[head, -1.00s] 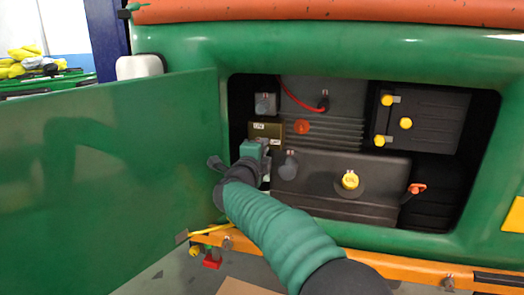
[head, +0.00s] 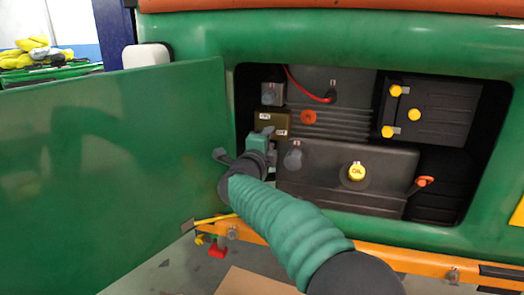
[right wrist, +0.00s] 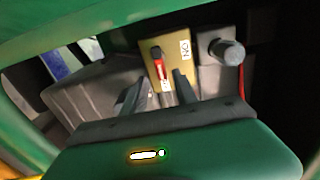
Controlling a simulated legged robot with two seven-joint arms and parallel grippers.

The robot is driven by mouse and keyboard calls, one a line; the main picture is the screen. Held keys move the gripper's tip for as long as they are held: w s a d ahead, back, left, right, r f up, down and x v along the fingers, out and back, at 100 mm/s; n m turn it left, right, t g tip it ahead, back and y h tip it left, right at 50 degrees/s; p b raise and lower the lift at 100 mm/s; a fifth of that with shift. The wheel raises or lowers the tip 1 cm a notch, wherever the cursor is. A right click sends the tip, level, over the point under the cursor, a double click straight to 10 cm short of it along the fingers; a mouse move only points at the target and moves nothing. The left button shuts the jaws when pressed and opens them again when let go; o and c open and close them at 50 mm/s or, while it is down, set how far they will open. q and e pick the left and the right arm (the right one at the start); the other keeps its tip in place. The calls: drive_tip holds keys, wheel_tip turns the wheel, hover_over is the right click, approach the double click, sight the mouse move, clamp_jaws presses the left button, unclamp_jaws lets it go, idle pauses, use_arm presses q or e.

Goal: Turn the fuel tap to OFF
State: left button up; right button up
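The fuel tap is a brass-coloured block (head: 272,120) with small white labels, at the left of the open engine bay in the head view. In the right wrist view the block (right wrist: 176,42) shows a lever (right wrist: 160,66), red with a dark end, and a label reading ON to its right. A second label below the lever is too small to read. My right gripper (right wrist: 160,80) is open, its two dark fingers pointing at the block, one on each side of the lever's lower part. In the head view the right gripper (head: 264,138) hides the block's lower part. My left gripper is out of view.
The green door (head: 110,160) stands open close left of my right arm. Right of the tap are a grey knob (head: 293,158), a yellow OIL cap (head: 356,172) and a black box with yellow caps (head: 430,110). The bay's green rim surrounds them.

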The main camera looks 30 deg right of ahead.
drive_tip(key=p+v, duration=0.1)
drive_tip(key=v, duration=1.5)
drive_tip(key=shift+f, duration=0.2)
